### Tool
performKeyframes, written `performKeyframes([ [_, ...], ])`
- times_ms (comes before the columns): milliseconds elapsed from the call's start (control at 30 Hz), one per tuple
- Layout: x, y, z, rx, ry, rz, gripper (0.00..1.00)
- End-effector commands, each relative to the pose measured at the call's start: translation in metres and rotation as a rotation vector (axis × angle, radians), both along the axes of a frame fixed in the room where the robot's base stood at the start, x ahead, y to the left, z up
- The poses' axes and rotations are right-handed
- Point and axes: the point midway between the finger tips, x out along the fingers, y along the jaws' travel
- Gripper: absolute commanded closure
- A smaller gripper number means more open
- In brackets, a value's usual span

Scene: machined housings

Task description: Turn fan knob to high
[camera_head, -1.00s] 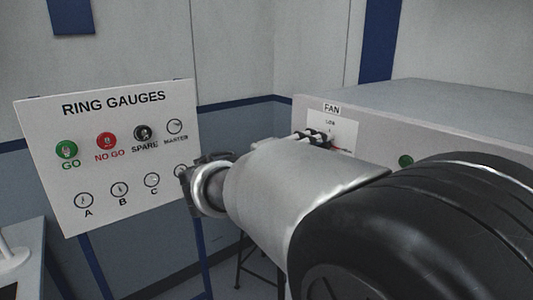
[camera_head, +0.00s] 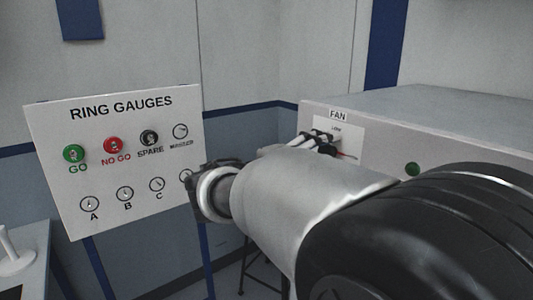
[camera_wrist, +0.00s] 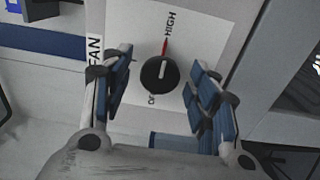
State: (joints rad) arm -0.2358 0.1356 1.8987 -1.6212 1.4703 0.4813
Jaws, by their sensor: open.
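The fan knob (camera_wrist: 160,73) is round and black with a white line on its face. In the wrist view the line points up, toward a thin red pointer (camera_wrist: 165,47) and the word HIGH. The knob is on a white label plate (camera_wrist: 190,28) marked FAN. My gripper (camera_wrist: 160,92) is open, one blue-padded finger on each side of the knob. Gaps show between the pads and the knob. In the head view my gripper (camera_head: 320,142) is at the FAN plate (camera_head: 354,134), and its fingers hide the knob. The word LOW shows above them.
The FAN plate is on a grey housing (camera_head: 440,100) with a green button (camera_head: 412,169) to its right. A RING GAUGES board (camera_head: 60,180) with buttons and dials stands left, partly behind my arm. A white table (camera_head: 35,250) shows at lower left.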

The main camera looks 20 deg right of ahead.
Motion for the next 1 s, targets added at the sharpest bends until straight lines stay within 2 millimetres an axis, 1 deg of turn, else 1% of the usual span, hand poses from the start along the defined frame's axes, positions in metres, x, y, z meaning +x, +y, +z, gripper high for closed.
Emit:
performKeyframes([
  [67, -0.001, 0.003, 0.000, 0.000, 0.000, 0.001, 0.46],
  [167, -0.004, 0.013, 0.000, 0.000, 0.000, 0.003, 0.46],
  [267, -0.010, 0.031, 0.000, 0.000, 0.001, 0.006, 0.46],
  [500, -0.027, 0.079, 0.000, 0.000, 0.000, 0.005, 0.46],
  [600, -0.033, 0.095, 0.000, 0.000, 0.000, 0.005, 0.46],
  [700, -0.038, 0.106, 0.000, 0.001, -0.001, 0.003, 0.46],
  [800, -0.040, 0.111, 0.000, 0.000, 0.000, 0.001, 0.46],
  [1000, -0.041, 0.113, 0.000, 0.000, 0.000, 0.000, 0.46],
])
